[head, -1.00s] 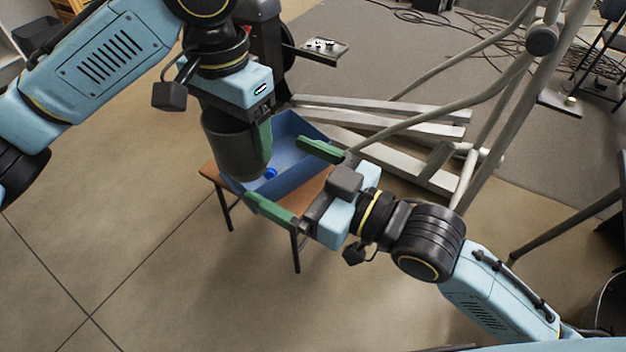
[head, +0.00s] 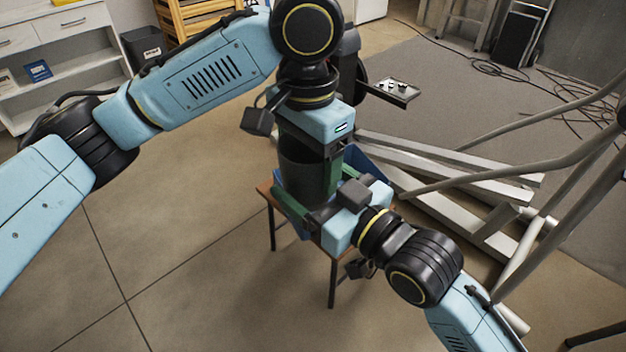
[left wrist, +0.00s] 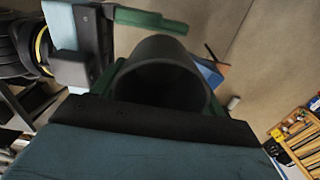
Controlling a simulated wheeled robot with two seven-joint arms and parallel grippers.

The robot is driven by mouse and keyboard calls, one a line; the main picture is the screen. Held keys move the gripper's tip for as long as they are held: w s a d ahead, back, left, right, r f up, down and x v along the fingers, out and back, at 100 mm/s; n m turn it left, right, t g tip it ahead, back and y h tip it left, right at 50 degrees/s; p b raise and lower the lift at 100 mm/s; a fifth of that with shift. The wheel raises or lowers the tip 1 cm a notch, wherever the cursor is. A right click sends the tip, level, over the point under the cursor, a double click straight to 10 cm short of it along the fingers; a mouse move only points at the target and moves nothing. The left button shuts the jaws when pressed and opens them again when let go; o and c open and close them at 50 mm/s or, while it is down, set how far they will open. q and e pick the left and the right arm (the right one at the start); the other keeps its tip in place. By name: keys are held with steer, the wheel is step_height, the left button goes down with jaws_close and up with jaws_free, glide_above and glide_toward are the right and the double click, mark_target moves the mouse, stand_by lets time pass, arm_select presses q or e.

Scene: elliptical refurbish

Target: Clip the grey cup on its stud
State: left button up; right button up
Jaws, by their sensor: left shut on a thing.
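The dark grey cup (head: 298,172) is held upright, mouth up, in my left gripper (head: 312,180). One green left finger shows on the cup's right side in the head view. In the left wrist view I look into the cup's open mouth (left wrist: 163,82), with green fingers at its sides. My right gripper (head: 312,203) is close beside the cup, with one green finger low by the cup and the other hidden in the head view. In the left wrist view a right finger (left wrist: 150,20) stands apart from the cup, so it looks open. I cannot make out the stud.
A blue bin (head: 362,166) sits on a small wooden table (head: 265,191) behind the grippers, mostly hidden. A black post carries a small tray (head: 397,92) with small parts. Grey machine tubes (head: 450,160) lie to the right. The floor at left is clear.

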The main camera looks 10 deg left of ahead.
steer(key=c, duration=0.5)
arm_select(q)
steer(key=o, duration=0.6)
steer(key=shift+c, duration=0.2)
arm_select(e)
steer(key=shift+c, duration=0.6)
arm_select(q)
steer(key=o, duration=0.5)
